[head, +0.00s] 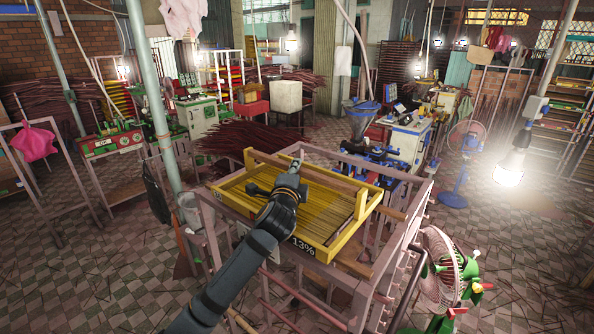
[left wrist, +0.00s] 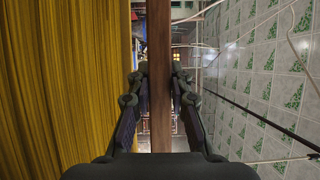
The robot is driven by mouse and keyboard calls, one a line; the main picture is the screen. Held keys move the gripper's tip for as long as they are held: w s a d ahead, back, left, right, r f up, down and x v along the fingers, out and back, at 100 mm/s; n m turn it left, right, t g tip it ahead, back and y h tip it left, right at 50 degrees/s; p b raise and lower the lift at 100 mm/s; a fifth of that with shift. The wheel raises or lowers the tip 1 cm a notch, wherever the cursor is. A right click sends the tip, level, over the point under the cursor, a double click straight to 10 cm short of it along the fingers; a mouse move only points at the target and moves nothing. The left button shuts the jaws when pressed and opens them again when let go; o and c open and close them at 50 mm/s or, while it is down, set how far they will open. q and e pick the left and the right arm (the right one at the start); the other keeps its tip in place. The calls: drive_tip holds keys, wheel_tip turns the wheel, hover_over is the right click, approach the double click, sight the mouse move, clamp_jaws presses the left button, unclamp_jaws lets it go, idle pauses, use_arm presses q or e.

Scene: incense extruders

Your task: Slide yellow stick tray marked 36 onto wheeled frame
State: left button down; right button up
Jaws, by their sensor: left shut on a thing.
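The yellow tray (head: 270,228) is filled with thin yellow sticks (head: 250,197); they also show in the left wrist view (left wrist: 60,90). A label on its front wall reads like "13%"; I cannot read a 36. The tray is at the top of the pinkish-brown wheeled frame (head: 357,313), within its outline. I cannot tell how fully it rests on the rails. My left gripper (head: 297,165) reaches across the tray and is shut on its brown wooden bar, which runs between the fingers (left wrist: 159,85). My right gripper is not in view.
A green-and-white fan (head: 447,270) stands close to the frame's right side. A grey-green post (head: 150,90) rises at the left. Machines and incense bundles are behind.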

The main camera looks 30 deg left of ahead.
use_arm(q)
drive_tip(key=shift+w, duration=0.1)
drive_tip(key=shift+w+a+f, duration=0.15)
drive_tip(key=shift+w, duration=0.15)
drive_tip(key=c, duration=1.3)
unclamp_jaws()
drive_tip(key=shift+w+a+f, duration=0.15)
drive_tip(key=shift+w+f, duration=0.05)
drive_tip(key=shift+w, duration=0.1)
drive_tip(key=shift+o, duration=0.8)
drive_tip(key=shift+s+r, duration=0.1)
drive_tip(key=shift+s, duration=0.05)
drive_tip(key=shift+s+d+r, duration=0.1)
drive_tip(key=shift+s+d, duration=0.1)
drive_tip(key=o, duration=0.3)
drive_tip(key=shift+w+a+f, duration=0.1)
drive_tip(key=shift+w+f, duration=0.05)
drive_tip(key=shift+f, duration=0.05)
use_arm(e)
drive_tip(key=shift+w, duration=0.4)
use_arm(q)
drive_tip(key=shift+r, duration=0.1)
